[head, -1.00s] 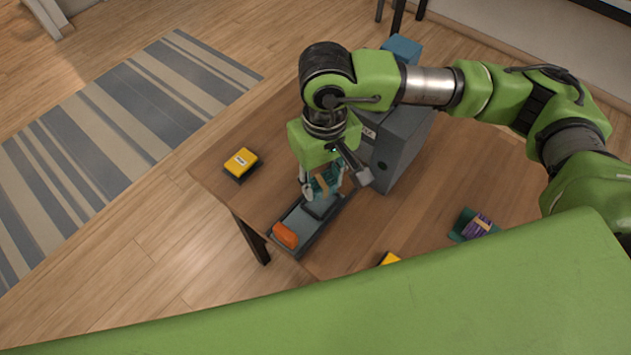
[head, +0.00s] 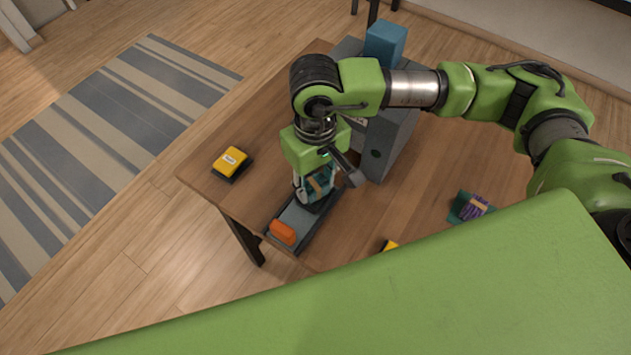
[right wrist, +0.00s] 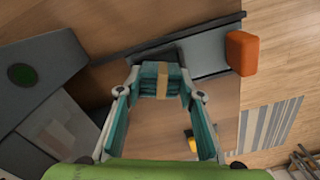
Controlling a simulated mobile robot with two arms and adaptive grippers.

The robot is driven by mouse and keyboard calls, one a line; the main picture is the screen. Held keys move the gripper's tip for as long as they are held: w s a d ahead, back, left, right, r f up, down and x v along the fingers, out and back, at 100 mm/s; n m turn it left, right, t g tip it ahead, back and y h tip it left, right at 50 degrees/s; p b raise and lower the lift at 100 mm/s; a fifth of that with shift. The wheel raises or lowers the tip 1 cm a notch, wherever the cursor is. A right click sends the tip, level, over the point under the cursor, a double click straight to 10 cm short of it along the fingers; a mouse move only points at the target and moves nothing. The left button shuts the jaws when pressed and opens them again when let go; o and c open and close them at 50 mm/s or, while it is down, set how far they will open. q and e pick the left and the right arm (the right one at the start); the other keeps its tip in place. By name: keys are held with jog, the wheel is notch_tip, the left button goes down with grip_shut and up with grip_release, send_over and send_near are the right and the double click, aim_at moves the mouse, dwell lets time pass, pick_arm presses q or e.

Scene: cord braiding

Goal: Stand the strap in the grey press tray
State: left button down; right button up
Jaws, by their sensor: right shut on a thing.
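The strap (head: 319,184) is a teal folded bundle with a tan band around its middle; it also shows in the right wrist view (right wrist: 148,80). My right gripper (right wrist: 160,85) is shut on it, with one finger on each side. In the head view the right gripper (head: 316,182) points down at the far end of the grey press tray (head: 296,216). The strap is over or in the tray's dark end; I cannot tell whether it touches the bottom. An orange block (head: 282,232) sits at the tray's near end. My left gripper is out of view.
A tall grey box (head: 393,140) stands close to the right of my gripper, with a blue block (head: 385,43) behind. A yellow block (head: 231,160) lies on a dark base at left. A purple banded bundle (head: 475,203) lies at right. The table's left edge is near the tray.

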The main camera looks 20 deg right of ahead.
aim_at(315, 184)
jog(key=o, duration=0.9)
jog(key=shift+r+p, duration=0.85)
jog(key=shift+p, duration=0.25)
notch_tip(315, 184, up, 11)
jog(key=b, duration=0.2)
jog(key=shift+r+b, duration=0.15)
jog(key=shift+b, duration=0.15)
